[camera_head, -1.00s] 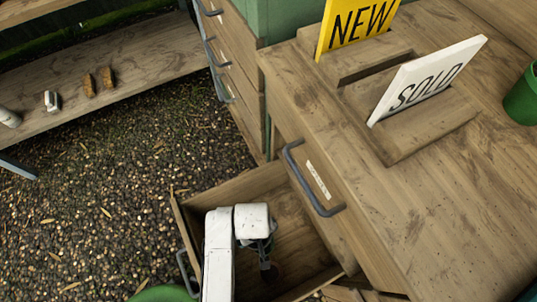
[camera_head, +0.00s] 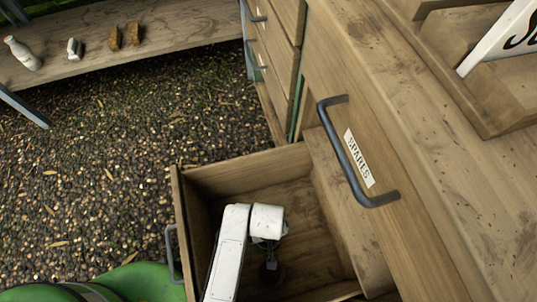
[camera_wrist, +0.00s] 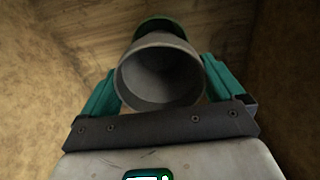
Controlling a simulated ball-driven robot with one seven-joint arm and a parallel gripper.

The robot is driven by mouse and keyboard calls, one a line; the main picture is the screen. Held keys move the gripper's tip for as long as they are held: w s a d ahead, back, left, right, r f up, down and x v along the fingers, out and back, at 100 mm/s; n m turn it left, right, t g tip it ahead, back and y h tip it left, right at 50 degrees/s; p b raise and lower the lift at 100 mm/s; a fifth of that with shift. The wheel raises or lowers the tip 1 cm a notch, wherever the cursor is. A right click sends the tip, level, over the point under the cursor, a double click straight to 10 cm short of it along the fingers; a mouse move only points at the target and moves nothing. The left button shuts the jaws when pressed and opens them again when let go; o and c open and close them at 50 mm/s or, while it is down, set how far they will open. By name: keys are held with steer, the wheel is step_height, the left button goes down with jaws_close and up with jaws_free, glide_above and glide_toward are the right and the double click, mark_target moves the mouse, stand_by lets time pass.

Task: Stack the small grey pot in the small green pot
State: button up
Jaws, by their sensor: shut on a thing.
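The small grey pot (camera_wrist: 160,80) is between the teal fingers of my gripper (camera_wrist: 160,72) in the wrist view, its open mouth facing the camera. My gripper is shut on it. The small green pot (camera_wrist: 160,23) shows as a green rim just beyond the grey pot, mostly hidden behind it. I cannot tell whether the grey pot is inside it or only in front of it. In the head view my gripper (camera_head: 270,268) reaches down into the open drawer (camera_head: 240,170), and the pots are too dark and covered to make out.
The drawer's wooden walls stand close around my gripper. A drawer front labelled SPARES (camera_head: 358,158) with a grey handle (camera_head: 350,165) is at its right. A low shelf (camera_head: 150,40) holds a white bottle (camera_head: 22,52) and small items. Gravel floor lies open at the left.

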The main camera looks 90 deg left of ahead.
steer(key=shift+f+b, duration=1.1)
steer(key=shift+f, duration=1.2)
steer(key=shift+f, duration=0.1)
steer(key=shift+f, duration=0.25)
steer(key=o, duration=0.7)
steer(key=shift+c, duration=0.2)
step_height(320, 180, up, 13)
steer(key=p, duration=0.6)
steer(key=shift+f, duration=0.15)
